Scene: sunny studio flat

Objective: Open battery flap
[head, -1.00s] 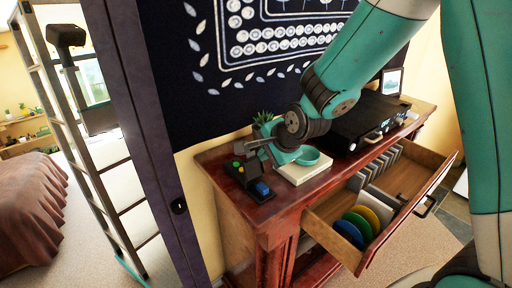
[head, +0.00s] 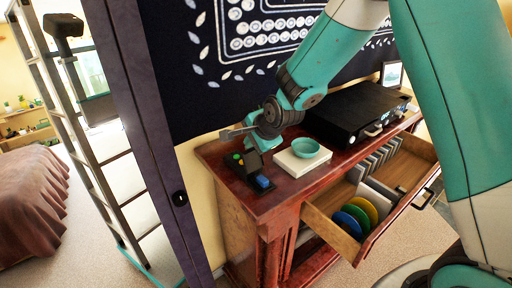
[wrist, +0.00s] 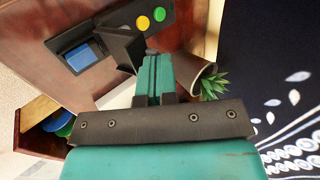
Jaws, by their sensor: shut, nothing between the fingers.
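The black battery device (head: 238,171) lies on the red-brown cabinet top at its left end, with green and yellow buttons. A blue block (head: 263,182) sits in its recess, also seen in the wrist view (wrist: 82,57). A dark flap (head: 253,161) stands raised beside the block; in the wrist view the flap (wrist: 121,46) tilts up between the block and the buttons. My gripper (head: 252,143) is shut and empty just above the flap. In the wrist view its teal fingers (wrist: 151,58) end right beside the flap; whether they touch is unclear.
A teal bowl (head: 306,147) on a white box (head: 297,164) stands right of the device. A black player (head: 355,121) is farther right. An open drawer (head: 385,215) with discs juts out below. A potted plant (wrist: 212,87) shows near my fingers.

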